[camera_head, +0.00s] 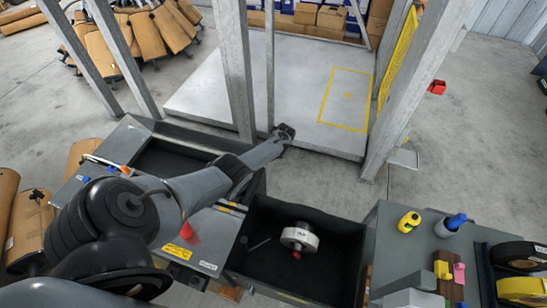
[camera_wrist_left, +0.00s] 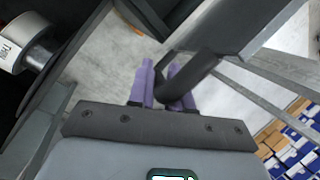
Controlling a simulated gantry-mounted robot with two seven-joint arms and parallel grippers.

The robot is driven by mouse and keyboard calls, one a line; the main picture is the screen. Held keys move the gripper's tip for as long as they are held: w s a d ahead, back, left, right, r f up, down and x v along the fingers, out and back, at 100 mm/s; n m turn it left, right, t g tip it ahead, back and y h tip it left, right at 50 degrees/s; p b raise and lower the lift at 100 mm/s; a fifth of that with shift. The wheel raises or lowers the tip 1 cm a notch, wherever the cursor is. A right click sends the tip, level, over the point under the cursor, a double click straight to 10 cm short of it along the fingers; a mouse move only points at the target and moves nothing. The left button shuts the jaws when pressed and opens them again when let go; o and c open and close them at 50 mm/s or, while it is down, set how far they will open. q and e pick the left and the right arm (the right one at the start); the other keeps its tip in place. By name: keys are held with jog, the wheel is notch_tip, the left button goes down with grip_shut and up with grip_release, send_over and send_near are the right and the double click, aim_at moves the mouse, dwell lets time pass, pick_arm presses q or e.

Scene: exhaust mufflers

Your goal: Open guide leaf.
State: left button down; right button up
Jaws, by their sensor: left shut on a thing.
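My left arm reaches across the bench to my left gripper (camera_head: 285,132), which is at the foot of the grey uprights by the near edge of the pale platform. In the left wrist view the purple fingers of my left gripper (camera_wrist_left: 163,88) are shut on a dark bent handle (camera_wrist_left: 195,76). The handle joins a grey bar (camera_wrist_left: 240,22) at the upper right. I cannot tell from these views how far the guide leaf itself stands open. My right gripper is not in view.
The pale platform (camera_head: 300,75) has a yellow outlined rectangle and is clear. A yellow perforated panel (camera_head: 398,55) stands at its right. A dark bin (camera_head: 265,240) holds a white-banded round part (camera_head: 299,237). Yellow (camera_head: 409,222) and blue (camera_head: 451,224) bottles stand on the right bench.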

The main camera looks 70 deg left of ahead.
pick_arm(q)
jog(key=shift+f, duration=0.1)
jog(key=c, duration=1.1)
grip_release()
jog(key=shift+r+p, duration=0.3)
jog(key=shift+r, duration=0.1)
jog(key=shift+p+v, duration=2)
jog(key=shift+v, duration=3.05)
jog(key=shift+d, duration=0.1)
jog(key=shift+d, duration=0.1)
